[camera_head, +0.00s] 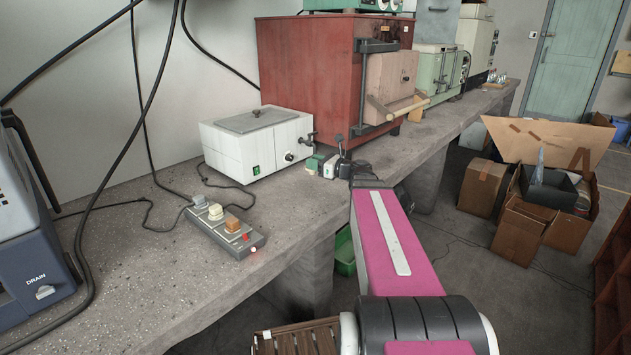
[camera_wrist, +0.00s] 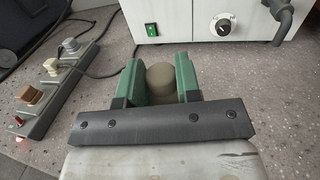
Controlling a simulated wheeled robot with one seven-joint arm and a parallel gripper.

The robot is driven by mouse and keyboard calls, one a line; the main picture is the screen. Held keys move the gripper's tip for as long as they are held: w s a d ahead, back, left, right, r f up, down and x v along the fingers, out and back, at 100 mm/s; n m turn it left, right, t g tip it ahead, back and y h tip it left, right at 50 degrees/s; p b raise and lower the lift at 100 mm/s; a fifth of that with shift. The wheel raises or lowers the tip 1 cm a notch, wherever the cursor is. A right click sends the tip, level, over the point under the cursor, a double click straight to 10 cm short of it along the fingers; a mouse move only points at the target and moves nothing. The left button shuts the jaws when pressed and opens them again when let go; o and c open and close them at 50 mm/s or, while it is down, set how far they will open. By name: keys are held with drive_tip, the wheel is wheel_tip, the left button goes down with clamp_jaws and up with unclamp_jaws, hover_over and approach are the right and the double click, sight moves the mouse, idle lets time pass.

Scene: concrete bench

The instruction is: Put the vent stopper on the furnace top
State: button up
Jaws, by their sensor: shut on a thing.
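My gripper (camera_wrist: 160,80) is shut on a round, brownish-grey stopper (camera_wrist: 160,77), held between its two green fingers in the wrist view. In the head view my gripper (camera_head: 316,162) is small, low over the bench in front of the white box, and the stopper cannot be made out there. The furnace (camera_head: 305,75) is the large red cabinet behind and right of my gripper, with a pinkish door and a wooden-handled bar at its front. Its top lies near the upper picture edge, seen almost edge-on, so no vent opening shows.
A white box (camera_head: 232,150) with a lid, switch and knob stands close to my gripper. A power strip (camera_head: 225,230) with plugs and cables lies left on the concrete bench (camera_head: 150,265). A green instrument (camera_head: 352,5) is on the furnace. Cardboard boxes (camera_head: 520,230) stand on the floor.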

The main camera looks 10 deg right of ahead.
drive_tip(key=w+d+f, duration=0.1)
drive_tip(key=w+f, duration=0.1)
drive_tip(key=w+d+f, duration=0.1)
drive_tip(key=w+d, duration=0.1)
drive_tip(key=w, duration=0.1)
drive_tip(key=w+d+f, duration=0.1)
drive_tip(key=w+f, duration=0.1)
drive_tip(key=w, duration=0.1)
drive_tip(key=shift+w+d+f, duration=0.25)
drive_tip(key=shift+f, duration=2.1)
drive_tip(key=shift+f, duration=0.15)
drive_tip(key=o, duration=0.9)
